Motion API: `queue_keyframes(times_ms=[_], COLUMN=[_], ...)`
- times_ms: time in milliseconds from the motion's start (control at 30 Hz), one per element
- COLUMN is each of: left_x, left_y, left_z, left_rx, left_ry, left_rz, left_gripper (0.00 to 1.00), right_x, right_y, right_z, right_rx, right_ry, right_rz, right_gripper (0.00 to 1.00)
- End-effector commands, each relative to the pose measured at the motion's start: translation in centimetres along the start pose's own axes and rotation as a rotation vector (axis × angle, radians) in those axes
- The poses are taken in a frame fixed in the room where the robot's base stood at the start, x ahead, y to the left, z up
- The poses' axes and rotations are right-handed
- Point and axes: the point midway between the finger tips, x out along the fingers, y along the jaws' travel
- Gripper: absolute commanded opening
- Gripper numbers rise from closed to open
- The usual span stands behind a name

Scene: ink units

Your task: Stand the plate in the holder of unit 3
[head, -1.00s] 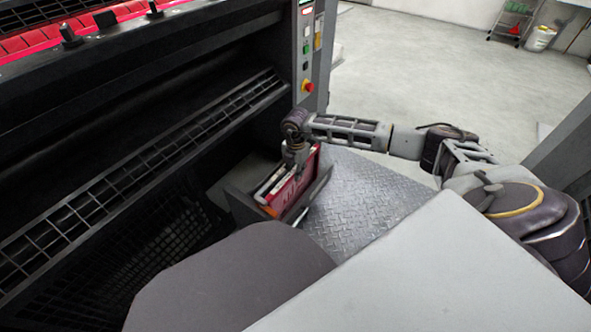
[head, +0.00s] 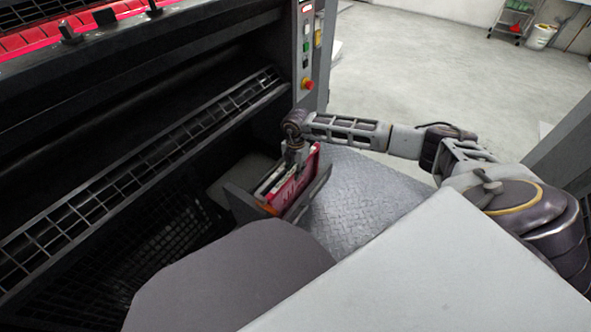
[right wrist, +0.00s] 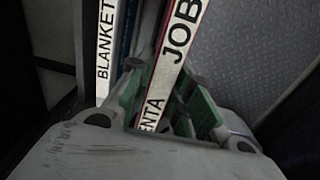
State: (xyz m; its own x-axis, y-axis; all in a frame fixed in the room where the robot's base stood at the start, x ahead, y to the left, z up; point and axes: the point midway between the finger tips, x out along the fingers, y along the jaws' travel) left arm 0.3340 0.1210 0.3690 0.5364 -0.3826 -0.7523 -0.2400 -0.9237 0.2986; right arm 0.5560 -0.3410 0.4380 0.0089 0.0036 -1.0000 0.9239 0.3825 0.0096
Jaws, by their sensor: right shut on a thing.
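A red plate (head: 287,193) with white lettering stands upright in a dark grey open holder (head: 240,204) at the foot of the press. My right gripper (head: 296,160) reaches down over the holder from the right and is shut on the plate's upper part. In the right wrist view, the plate's white edge strip (right wrist: 178,45), lettered "JOB" and "ENTA", runs between the fingers (right wrist: 163,80). The plate's lower edge is hidden. I cannot read a unit number. My left gripper is not in view.
A second upright item with a white strip (right wrist: 105,45) reading "BLANKET" stands left of the plate. The dark press (head: 130,110) with a wire guard (head: 140,165) fills the left. A diamond-plate step (head: 355,200) lies right of the holder. Open floor (head: 430,60) lies beyond.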

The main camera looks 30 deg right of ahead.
Motion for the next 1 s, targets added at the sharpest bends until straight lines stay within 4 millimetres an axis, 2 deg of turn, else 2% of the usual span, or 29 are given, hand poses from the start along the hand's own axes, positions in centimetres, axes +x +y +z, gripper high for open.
queue_keyframes(times_ms=[467,500,700,1000], left_x=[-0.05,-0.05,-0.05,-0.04], left_y=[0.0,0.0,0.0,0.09], left_z=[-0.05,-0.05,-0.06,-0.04], left_rx=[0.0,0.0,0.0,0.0], left_ry=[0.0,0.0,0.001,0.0], left_rz=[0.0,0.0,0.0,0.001], left_gripper=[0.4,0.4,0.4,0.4], right_x=[0.29,0.3,0.28,0.27], right_y=[0.01,0.0,0.0,-0.03], right_z=[-0.01,-0.01,-0.01,-0.02], right_rx=[0.0,0.0,0.0,0.0], right_ry=[0.0,0.0,0.0,0.0], right_rz=[0.001,0.0,0.0,-0.001], right_gripper=[0.0,0.22,0.46,0.46])
